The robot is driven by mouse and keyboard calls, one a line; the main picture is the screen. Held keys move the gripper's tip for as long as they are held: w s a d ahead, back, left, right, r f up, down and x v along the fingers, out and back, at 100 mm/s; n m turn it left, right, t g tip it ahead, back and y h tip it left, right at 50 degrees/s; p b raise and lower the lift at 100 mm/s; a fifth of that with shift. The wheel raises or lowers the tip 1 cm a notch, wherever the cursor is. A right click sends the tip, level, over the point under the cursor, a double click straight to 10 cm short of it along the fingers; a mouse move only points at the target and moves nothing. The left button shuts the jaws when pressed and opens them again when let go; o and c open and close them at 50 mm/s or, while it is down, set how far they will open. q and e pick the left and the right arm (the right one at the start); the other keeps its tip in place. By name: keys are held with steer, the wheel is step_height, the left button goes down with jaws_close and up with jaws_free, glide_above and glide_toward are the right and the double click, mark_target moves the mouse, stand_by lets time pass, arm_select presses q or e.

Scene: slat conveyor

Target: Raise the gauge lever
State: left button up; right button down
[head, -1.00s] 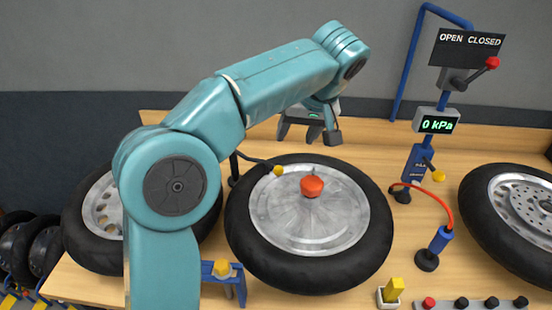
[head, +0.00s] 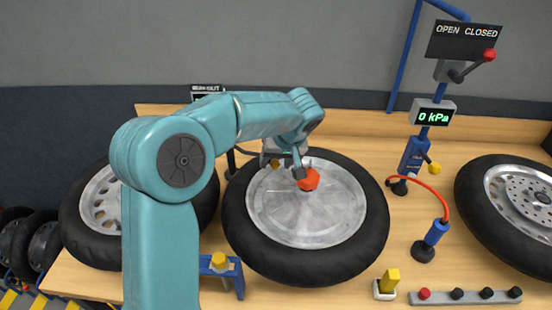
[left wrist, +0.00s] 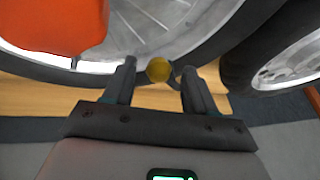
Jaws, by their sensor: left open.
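A lever with a yellow ball knob (head: 273,163) on a thin black arm stands at the far left edge of the middle wheel, partly hidden by my gripper. No label on it is readable. In the left wrist view the yellow knob (left wrist: 159,70) appears between the fingertips, but I cannot tell whether they touch it. My left gripper (head: 284,163) is open over the far side of the wheel (head: 285,215). Its fingers also show in the left wrist view (left wrist: 160,76). My right gripper is not in view.
An orange-red knob (head: 308,180) at the wheel's hub is close beside my left gripper. A red-knobbed lever (head: 489,56) is by the OPEN CLOSED sign (head: 463,42), above a display (head: 433,114) reading 0 kPa. Another yellow-knobbed lever (head: 434,168) is on the blue post.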

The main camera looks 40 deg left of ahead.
arm_select(q)
steer(key=shift+w+f, duration=0.1)
steer(key=shift+f, duration=0.05)
steer(key=shift+d, duration=0.15)
steer(key=c, duration=0.6)
jaws_close()
